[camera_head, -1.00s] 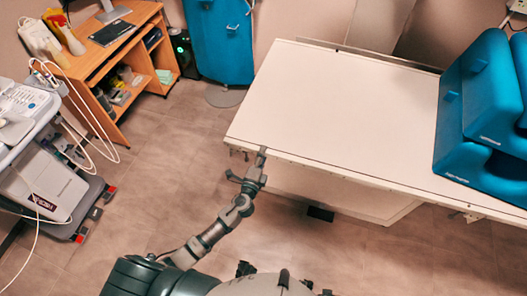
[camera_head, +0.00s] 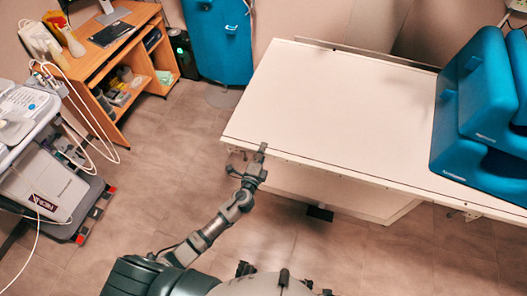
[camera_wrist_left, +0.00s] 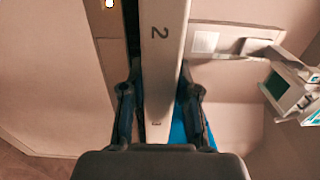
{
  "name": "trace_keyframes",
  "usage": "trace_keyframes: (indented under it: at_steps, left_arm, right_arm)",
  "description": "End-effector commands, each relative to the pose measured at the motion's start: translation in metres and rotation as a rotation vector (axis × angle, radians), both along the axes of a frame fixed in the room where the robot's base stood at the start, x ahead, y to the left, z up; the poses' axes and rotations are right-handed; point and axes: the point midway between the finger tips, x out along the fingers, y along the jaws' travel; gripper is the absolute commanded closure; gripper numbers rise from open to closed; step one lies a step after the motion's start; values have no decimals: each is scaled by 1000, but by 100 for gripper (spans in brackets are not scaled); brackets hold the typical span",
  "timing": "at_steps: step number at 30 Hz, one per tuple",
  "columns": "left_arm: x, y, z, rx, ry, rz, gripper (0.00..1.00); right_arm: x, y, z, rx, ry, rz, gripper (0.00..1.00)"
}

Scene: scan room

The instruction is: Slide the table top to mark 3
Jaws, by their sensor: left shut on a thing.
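The white table top (camera_head: 335,110) spans the middle and right of the head view, over a pale base (camera_head: 340,202). My left gripper (camera_head: 261,153) is at its near long edge, close to the left corner. In the left wrist view, the fingers (camera_wrist_left: 158,105) are shut on the table top's pale edge strip (camera_wrist_left: 163,60), one on each side. A black "2" (camera_wrist_left: 159,33) is printed on the strip, ahead of the fingers. A smaller mark (camera_wrist_left: 155,123) sits between the fingers, too small to read. No "3" is visible. My right gripper is not in view.
Blue cushions (camera_head: 478,100) rest on the table top's right end. A wooden desk (camera_head: 120,60) and a blue padded piece (camera_head: 218,40) stand at the back left. A wheeled machine (camera_head: 45,165) stands at the left. Floor left of the table is clear.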

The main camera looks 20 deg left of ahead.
Motion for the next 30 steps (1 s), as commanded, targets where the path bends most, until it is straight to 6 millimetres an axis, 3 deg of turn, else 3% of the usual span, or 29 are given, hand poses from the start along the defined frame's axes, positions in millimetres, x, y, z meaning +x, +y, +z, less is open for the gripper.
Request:
trace_keyframes:
  at_steps: [1, 7, 14, 15, 18, 30]
  left_arm:
    - [0, 13, -5, 2, 9, 12, 100]
    - [1, 45, -5, 2, 8, 14, 100]
    - [1, 45, -5, 0, 8, 8, 100]
    - [1, 44, -5, 1, 9, 7, 67]
    - [1, 42, -5, 2, 8, 6, 44]
    - [-8, 41, -3, 1, 6, 5, 44]
  right_arm:
    - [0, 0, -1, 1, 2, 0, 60]
    - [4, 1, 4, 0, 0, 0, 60]
    - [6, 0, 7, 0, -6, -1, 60]
    - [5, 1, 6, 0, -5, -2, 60]
    - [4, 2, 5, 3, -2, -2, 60]
    - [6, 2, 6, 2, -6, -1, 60]
